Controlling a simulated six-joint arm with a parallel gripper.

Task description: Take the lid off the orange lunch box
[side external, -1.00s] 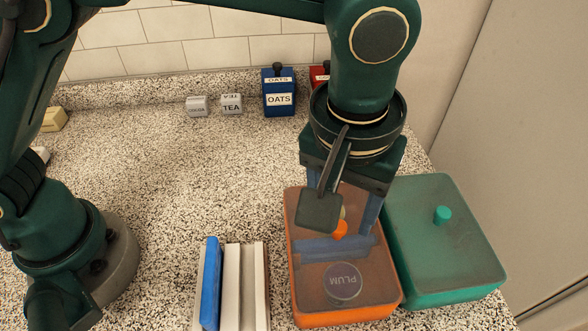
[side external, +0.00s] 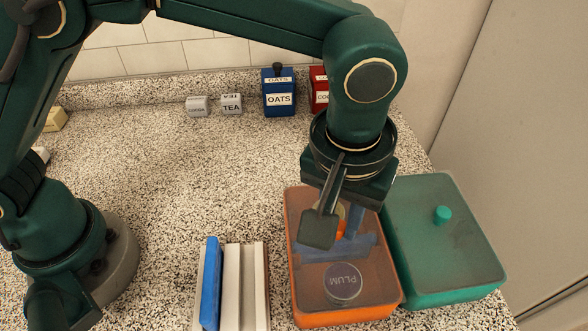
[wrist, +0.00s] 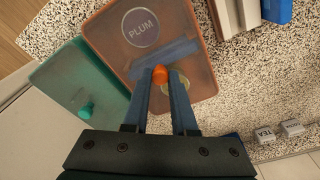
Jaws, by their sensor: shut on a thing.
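The orange lunch box (side external: 345,318) stands on the speckled counter, and it also shows in the wrist view (wrist: 112,58). Its see-through lid (side external: 377,281) lies on top, with an orange knob (wrist: 160,74) near the middle. My gripper (wrist: 162,78) is shut on the knob, one blue finger on each side. In the side view my gripper (side external: 342,232) and wrist partly hide the knob. Through the lid I see a round container marked PLUM (side external: 343,283), a blue bar and a pale yellow round thing.
A green lidded box (side external: 455,255) stands close along the right side of the orange box. A rack of white and blue upright pieces (side external: 232,285) is on its left. OATS (side external: 279,95), TEA and COCOA containers stand at the back. The counter's middle left is clear.

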